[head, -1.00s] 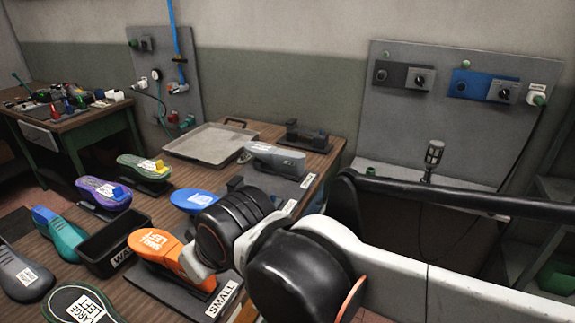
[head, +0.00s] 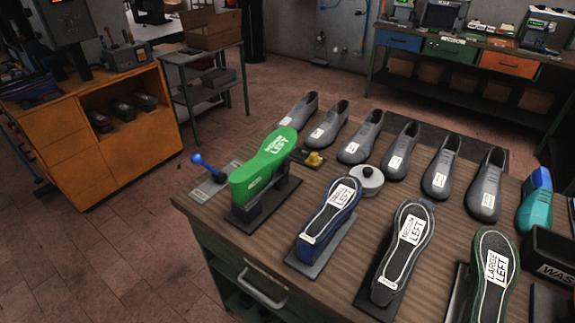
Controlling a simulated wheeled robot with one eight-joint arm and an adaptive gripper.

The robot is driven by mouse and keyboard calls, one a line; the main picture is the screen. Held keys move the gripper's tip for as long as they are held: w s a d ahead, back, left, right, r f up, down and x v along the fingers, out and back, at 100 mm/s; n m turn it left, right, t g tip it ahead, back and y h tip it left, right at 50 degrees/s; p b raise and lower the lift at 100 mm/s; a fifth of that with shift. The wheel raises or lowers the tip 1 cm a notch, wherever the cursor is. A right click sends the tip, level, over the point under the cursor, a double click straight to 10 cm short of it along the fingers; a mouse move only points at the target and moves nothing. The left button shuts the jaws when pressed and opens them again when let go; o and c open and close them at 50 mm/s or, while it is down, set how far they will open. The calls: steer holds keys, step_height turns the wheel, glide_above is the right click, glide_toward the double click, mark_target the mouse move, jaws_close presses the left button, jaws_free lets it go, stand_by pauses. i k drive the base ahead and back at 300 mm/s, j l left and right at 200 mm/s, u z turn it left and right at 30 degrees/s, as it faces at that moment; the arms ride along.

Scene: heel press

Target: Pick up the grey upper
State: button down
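Several grey uppers stand in a slanting row along the back of the wooden bench, each with a white label. They run from the far-left grey upper (head: 294,116) through a middle one (head: 400,146) to the near-right one (head: 487,188). The labels are too small to read. I cannot tell which of them is the task's grey upper. My gripper is not in this view.
A green last (head: 264,168) stands on a dark holder at the bench's left end. Soled pieces (head: 406,248) on dark plates line the front. A round metal weight (head: 367,182), a teal and blue shoe (head: 534,205) and a black bin (head: 556,258) stand nearby. Floor at left is clear.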

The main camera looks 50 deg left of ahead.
mark_target(413, 225)
steer(key=u, duration=0.45)
steer(key=j+u, duration=0.15)
steer(key=u, duration=0.3)
steer(key=k+j+u, duration=0.1)
steer(key=u, duration=0.35)
steer(key=j+u, duration=0.1)
steer(key=u, duration=0.35)
steer(key=z, duration=1.1)
steer(key=j+z, duration=0.3)
steer(key=z, duration=0.2)
steer(key=k+j+z, duration=0.15)
steer(key=z, duration=0.35)
steer(key=k+j+z, duration=0.15)
steer(key=z, duration=0.35)
steer(key=k+j, duration=0.7)
steer(key=j, duration=0.15)
